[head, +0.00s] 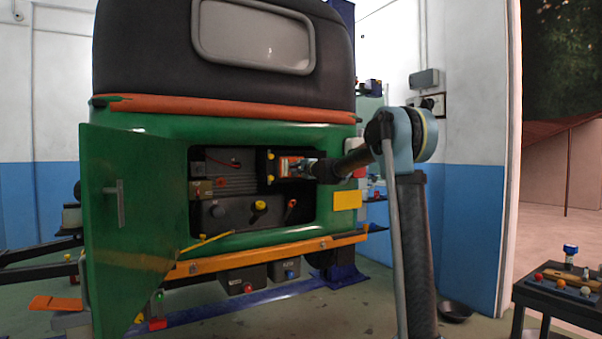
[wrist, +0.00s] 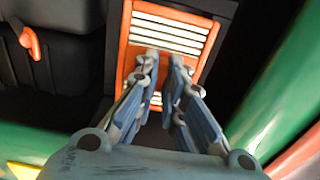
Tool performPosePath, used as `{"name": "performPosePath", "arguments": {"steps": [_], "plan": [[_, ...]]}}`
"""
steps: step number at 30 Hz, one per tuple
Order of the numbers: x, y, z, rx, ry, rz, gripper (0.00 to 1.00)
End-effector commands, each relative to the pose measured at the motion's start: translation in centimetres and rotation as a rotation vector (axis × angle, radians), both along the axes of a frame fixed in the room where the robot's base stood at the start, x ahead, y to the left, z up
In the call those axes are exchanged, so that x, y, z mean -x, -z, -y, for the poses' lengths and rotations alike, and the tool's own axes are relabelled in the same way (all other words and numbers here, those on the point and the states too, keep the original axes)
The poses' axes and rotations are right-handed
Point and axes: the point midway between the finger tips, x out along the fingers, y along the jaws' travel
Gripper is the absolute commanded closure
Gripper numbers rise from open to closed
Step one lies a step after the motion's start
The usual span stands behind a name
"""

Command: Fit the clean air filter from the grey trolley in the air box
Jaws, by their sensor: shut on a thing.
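The air filter has an orange frame and pale pleats; it shows in the wrist view (wrist: 203,22) and as a small orange patch in the head view (head: 284,168). My gripper (wrist: 164,62) is shut on the filter, its two fingers close together at the pleated face. In the head view my gripper (head: 303,168) reaches into the right of the rickshaw's open rear bay. The filter is at a dark box with yellow knobs, seemingly the air box (head: 270,167). My arm and the box edge hide how deep the filter sits.
The green door (head: 130,215) hangs open at the left. The bay holds a yellow cap (head: 259,206) and an orange-red handle (head: 292,204), close to my gripper. The green bay edge (wrist: 292,95) is close at the right. A dark stand (head: 560,296) with small parts stands at the lower right.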

Motion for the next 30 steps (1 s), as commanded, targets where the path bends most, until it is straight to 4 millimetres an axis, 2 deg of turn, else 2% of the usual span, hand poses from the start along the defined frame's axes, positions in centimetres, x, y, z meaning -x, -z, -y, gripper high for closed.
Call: {"name": "performPosePath", "arguments": {"steps": [15, 30], "plan": [[-4.0, 0.0, -2.7, 0.000, -0.001, 0.000, 1.00], [-5.0, 0.0, -3.4, 0.000, 0.000, 0.000, 1.00]]}}
